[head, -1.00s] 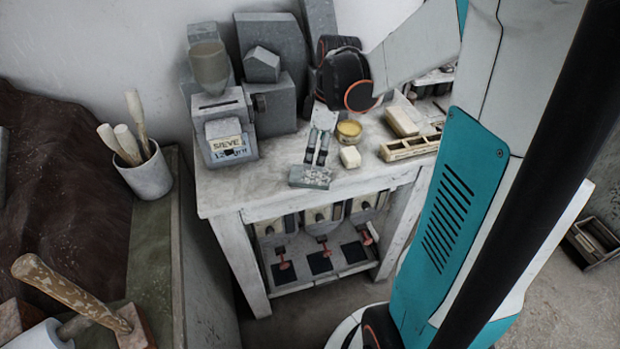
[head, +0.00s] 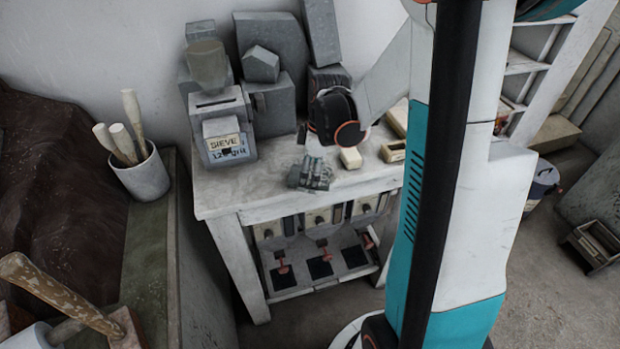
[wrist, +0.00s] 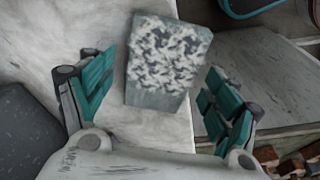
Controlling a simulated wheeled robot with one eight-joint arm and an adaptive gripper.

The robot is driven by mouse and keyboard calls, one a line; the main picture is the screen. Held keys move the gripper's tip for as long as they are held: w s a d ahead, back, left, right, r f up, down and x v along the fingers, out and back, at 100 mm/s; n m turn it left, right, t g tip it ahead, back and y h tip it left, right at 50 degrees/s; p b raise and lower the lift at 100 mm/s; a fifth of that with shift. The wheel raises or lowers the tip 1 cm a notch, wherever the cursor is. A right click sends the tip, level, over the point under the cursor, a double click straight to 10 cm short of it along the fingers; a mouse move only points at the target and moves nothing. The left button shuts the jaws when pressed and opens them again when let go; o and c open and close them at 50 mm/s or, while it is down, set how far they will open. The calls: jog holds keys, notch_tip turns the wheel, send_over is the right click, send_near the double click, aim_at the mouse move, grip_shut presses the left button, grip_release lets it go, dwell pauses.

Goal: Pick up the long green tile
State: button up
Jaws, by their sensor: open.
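A grey-green tile with a black-and-white speckled patch lies at the front edge of the white worktable. It shows in the wrist view (wrist: 165,62), and in the head view (head: 298,184) it is partly covered by the fingers. My gripper (wrist: 158,78) is open, with one teal-padded finger on each side of the tile and a gap on both sides. In the head view my gripper (head: 316,172) is low over the tile. I cannot tell how far the fingertips are above the tabletop.
The worktable (head: 240,200) also holds a grey box labelled SIEVE (head: 226,142), a cream block (head: 350,158) just right of the gripper, and a cream tray (head: 393,152). Grey blocks (head: 272,108) stand behind. The tabletop left of the tile is clear.

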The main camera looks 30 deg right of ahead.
jog(key=c, duration=1.5)
jog(key=shift+r, duration=0.2)
